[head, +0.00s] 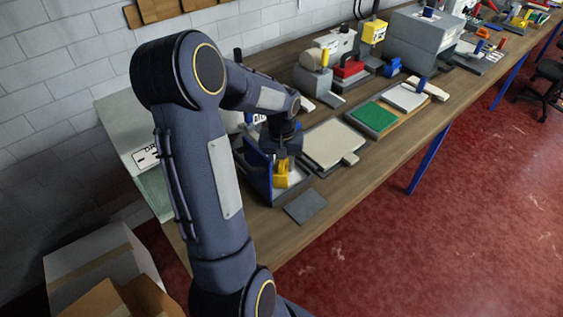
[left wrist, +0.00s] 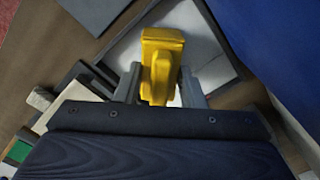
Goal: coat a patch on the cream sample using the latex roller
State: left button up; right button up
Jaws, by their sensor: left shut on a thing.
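My left gripper (head: 283,158) points down over the near end of the bench and is shut on a yellow handle (head: 282,176), which I take for the latex roller. In the left wrist view the yellow handle (left wrist: 160,62) stands between the two fingers (left wrist: 161,88). Below it is a dark-rimmed tray (left wrist: 120,50) with a white surface inside. The roller's working end is hidden. The cream sample (head: 333,143) lies flat on a grey board, to the right of the gripper and apart from it. My right gripper is out of view.
A blue panel (head: 257,170) stands close beside the tray; it also fills the upper right of the left wrist view (left wrist: 285,45). A dark grey flat square (head: 306,206) lies at the bench's front edge. Green (head: 371,116) and white (head: 405,97) samples lie farther right.

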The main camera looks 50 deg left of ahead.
pick_arm(q)
jog(key=shift+r+p, duration=2.15)
jog(key=shift+r, duration=1.2)
jog(key=shift+f, duration=0.1)
